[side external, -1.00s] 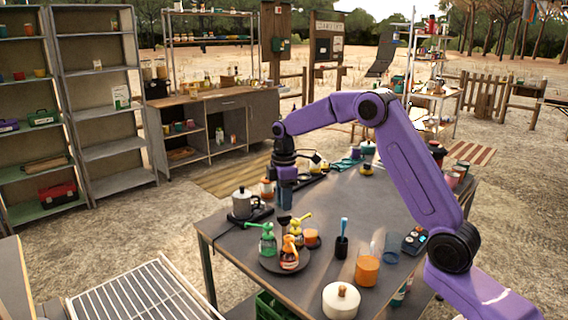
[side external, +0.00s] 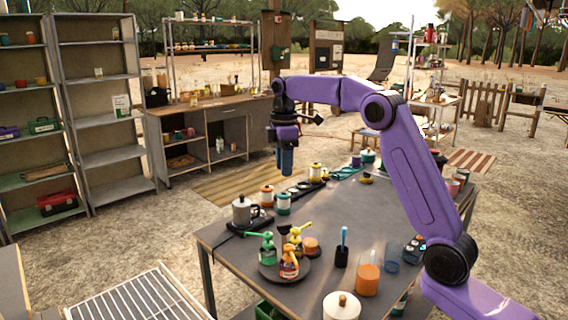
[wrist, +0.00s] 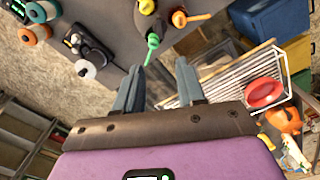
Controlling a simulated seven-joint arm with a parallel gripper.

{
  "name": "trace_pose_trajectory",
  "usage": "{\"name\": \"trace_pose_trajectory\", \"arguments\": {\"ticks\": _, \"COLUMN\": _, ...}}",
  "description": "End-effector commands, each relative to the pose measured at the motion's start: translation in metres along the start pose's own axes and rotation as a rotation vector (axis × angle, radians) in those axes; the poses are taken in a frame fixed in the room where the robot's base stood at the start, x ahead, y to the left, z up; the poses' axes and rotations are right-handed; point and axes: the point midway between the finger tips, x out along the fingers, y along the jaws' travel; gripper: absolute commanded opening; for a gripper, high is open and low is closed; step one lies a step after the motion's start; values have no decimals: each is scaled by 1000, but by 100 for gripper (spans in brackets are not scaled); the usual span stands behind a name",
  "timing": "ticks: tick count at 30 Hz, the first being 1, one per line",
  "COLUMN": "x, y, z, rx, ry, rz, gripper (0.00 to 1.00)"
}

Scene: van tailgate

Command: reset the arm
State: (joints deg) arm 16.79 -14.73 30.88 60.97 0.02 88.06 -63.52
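My purple arm is raised over the table (side external: 345,215). My gripper (side external: 286,172) points down and hangs above the table's far left edge, clear of the things on it. In the wrist view my gripper (wrist: 160,82) shows two grey-blue fingers spread apart, with nothing held between them. Below the gripper in the side view stand a spool with a teal band (side external: 283,204) and a spool with an orange band (side external: 267,196).
A round dark tray (side external: 270,273) holds green, orange and yellow spray bottles. A grey pot (side external: 241,210) stands on a dark base at the left edge. The table's middle is fairly clear.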

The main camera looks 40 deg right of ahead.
Motion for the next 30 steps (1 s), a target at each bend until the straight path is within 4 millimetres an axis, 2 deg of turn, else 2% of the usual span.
{"name": "trace_pose_trajectory", "arguments": {"ticks": 10, "x": 0, "y": -2, "z": -2, "rx": -1, "ry": 0, "rz": 0, "gripper": 39}}
{"name": "trace_pose_trajectory", "arguments": {"ticks": 14, "x": 0, "y": -18, "z": -12, "rx": -6, "ry": 0, "rz": 0, "gripper": 39}}
{"name": "trace_pose_trajectory", "arguments": {"ticks": 17, "x": 2, "y": -44, "z": -27, "rx": -10, "ry": 2, "rz": 2, "gripper": 39}}
{"name": "trace_pose_trajectory", "arguments": {"ticks": 22, "x": 8, "y": -103, "z": -46, "rx": -14, "ry": 5, "rz": 4, "gripper": 39}}
{"name": "trace_pose_trajectory", "arguments": {"ticks": 26, "x": 15, "y": -150, "z": -50, "rx": -14, "ry": 7, "rz": 5, "gripper": 39}}
{"name": "trace_pose_trajectory", "arguments": {"ticks": 30, "x": 24, "y": -202, "z": -46, "rx": -17, "ry": 11, "rz": 6, "gripper": 39}}
